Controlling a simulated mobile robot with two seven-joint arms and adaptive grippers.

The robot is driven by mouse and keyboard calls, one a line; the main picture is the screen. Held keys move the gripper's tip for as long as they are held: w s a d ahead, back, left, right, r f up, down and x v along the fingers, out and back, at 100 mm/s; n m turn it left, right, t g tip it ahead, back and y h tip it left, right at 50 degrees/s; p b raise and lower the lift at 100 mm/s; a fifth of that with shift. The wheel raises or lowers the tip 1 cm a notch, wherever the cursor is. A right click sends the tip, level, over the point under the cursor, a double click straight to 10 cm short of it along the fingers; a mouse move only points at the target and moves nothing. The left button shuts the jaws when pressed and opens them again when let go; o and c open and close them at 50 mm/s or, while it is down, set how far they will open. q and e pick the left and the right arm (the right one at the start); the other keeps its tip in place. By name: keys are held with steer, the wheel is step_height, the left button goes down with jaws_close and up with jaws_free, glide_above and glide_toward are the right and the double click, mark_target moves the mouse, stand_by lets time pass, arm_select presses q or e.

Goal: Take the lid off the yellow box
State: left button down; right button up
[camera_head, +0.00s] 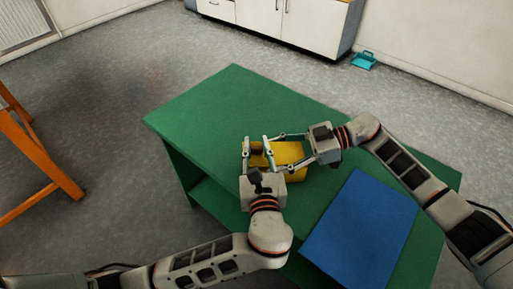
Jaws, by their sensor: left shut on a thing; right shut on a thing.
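The yellow box (289,153) is on the green table, partly hidden by both grippers. I cannot tell its lid apart from its body at this size. My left gripper (256,144) reaches it from the near side, with its two fingers around the left end of the yellow shape. My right gripper (277,152) comes in from the right, with its fingers along the far and near sides of the box. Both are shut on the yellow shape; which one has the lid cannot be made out.
The green table (225,105) is bare at the left and back. A flat blue panel (361,230) lies at its near right. An orange wooden frame (40,150) stands at the left. A white cabinet (310,22) and a teal object (364,60) are behind.

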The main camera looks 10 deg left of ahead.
arm_select(q)
steer(key=shift+a+r, duration=0.1)
steer(key=shift+r, duration=0.15)
arm_select(e)
steer(key=shift+d+f, duration=0.1)
steer(key=shift+f, duration=0.1)
arm_select(q)
steer(key=shift+a+r, duration=0.1)
steer(key=shift+r, duration=1.95)
arm_select(e)
steer(key=shift+f, duration=0.1)
arm_select(q)
steer(key=shift+f, duration=0.15)
arm_select(e)
steer(key=o, duration=1.7)
steer(key=shift+r, duration=0.2)
